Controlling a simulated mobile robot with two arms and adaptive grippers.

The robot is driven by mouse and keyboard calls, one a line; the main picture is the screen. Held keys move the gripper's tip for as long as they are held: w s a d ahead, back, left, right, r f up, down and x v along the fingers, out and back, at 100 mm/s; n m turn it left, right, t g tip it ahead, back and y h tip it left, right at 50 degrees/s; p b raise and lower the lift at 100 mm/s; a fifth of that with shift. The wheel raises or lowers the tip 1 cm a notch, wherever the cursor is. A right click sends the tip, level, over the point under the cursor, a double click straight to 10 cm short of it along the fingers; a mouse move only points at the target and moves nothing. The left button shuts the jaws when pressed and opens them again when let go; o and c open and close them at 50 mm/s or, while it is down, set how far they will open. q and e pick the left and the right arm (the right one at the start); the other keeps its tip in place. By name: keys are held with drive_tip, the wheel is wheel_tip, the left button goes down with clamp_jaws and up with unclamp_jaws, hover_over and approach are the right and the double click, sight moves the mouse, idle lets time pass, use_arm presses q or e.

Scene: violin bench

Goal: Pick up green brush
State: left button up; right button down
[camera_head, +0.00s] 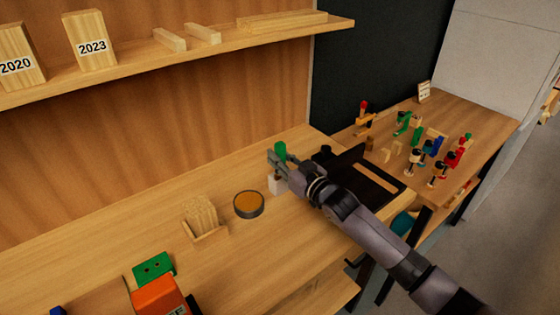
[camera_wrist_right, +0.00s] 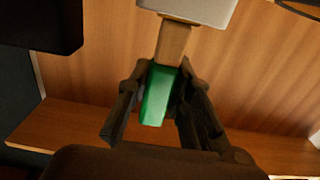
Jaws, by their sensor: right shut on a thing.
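The green brush (camera_head: 281,150) stands upright at the back of the bench, its green end on top. My right gripper (camera_head: 279,160) reaches in from the right and is shut around it. In the right wrist view the green part (camera_wrist_right: 158,95) sits between the two fingers, with a tan section (camera_wrist_right: 173,42) beyond it. A pale grey-white block (camera_head: 276,184) is directly below the gripper; it also shows at the top of the right wrist view (camera_wrist_right: 190,9). I cannot tell whether the block is part of the brush or a holder. My left gripper is not in view.
A round tin of amber material (camera_head: 249,204) and a wooden box of thin sticks (camera_head: 204,218) stand left of the gripper. A dark open case (camera_head: 375,190) lies close on the right. A shelf (camera_head: 200,48) runs above. Colourful small pieces (camera_head: 415,158) stand on the far-right table.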

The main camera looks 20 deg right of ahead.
wheel_tip(320, 180, up, 20)
drive_tip(key=shift+b, duration=0.35)
idle(2.3)
